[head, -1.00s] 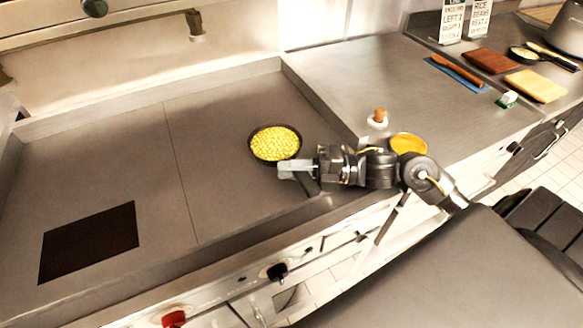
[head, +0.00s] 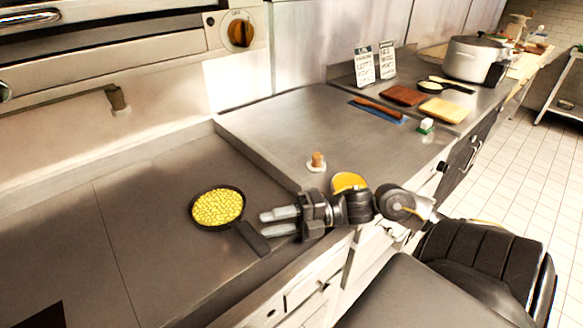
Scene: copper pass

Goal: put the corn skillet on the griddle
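The corn skillet (head: 218,207) is a dark pan full of yellow corn. It rests flat on the griddle (head: 150,185), near its right side, with its dark handle (head: 253,239) pointing toward the front right. My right gripper (head: 268,223) is just right of the handle, its two pale fingers spread apart with nothing visible between them. It appears clear of the handle. My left gripper is not in view.
Farther back are a blue mat (head: 380,112), boards (head: 403,95), two signs (head: 364,66) and a large pot (head: 472,58).

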